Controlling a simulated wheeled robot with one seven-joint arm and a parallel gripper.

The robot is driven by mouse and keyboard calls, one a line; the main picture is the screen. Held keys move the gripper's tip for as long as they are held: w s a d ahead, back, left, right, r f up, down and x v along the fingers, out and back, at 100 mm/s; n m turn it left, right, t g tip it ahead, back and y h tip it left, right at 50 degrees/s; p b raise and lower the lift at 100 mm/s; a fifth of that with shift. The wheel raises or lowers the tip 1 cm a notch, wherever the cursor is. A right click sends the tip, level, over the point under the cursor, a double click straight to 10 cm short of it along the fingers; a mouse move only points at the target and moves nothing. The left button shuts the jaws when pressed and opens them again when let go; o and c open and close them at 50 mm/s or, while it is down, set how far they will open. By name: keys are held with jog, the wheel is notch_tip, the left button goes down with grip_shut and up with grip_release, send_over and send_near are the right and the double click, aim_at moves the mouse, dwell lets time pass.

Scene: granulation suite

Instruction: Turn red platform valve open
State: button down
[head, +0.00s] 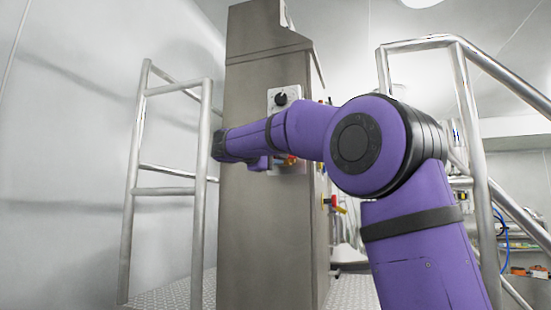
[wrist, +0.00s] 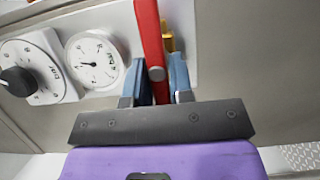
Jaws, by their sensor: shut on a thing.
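The red valve handle (wrist: 147,25) is a long flat bar that runs from the top edge of the wrist view down between my fingers. My gripper (wrist: 157,78) has a blue-grey finger on each side of the bar and is shut on it. A round pivot or bolt shows on the bar between the fingers. A yellow part (wrist: 168,38) shows just behind the bar. In the head view my purple forearm hides most of the gripper and the handle. Only small red and blue bits show beneath the forearm, against the steel cabinet (head: 262,230).
A round white gauge (wrist: 95,60) and a black knob (wrist: 18,82) on a white dial sit left of the handle. Another red-and-yellow valve (head: 333,204) is on the cabinet's right side. Metal railings (head: 205,190) stand left and right of the cabinet, above a chequered platform floor.

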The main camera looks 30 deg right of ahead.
dwell(0.4)
jog(key=c, duration=1)
grip_release()
jog(key=v, duration=1.1)
jog(key=shift+f, duration=0.1)
jog(key=s+d+f+y, duration=0.2)
jog(key=s+f+y, duration=0.3)
jog(key=s+f, duration=0.3)
jog(key=s+d+f+y, duration=0.2)
jog(key=s+f+y, duration=0.2)
jog(key=s+f, duration=0.45)
jog(key=s+a+f+m+y, duration=0.1)
jog(key=s+a+f+y, duration=0.1)
jog(key=s+f, duration=0.3)
jog(key=s+a+f+m+y, duration=0.1)
jog(key=s+a+f+y, duration=0.2)
jog(key=f, duration=0.6)
jog(key=s+a+f+m+y, duration=0.1)
jog(key=s+a+f+y, duration=0.2)
jog(key=s+f, duration=0.4)
jog(key=shift+s+f+t, duration=0.1)
jog(key=shift+s+t, duration=0.3)
jog(key=shift+s, duration=0.05)
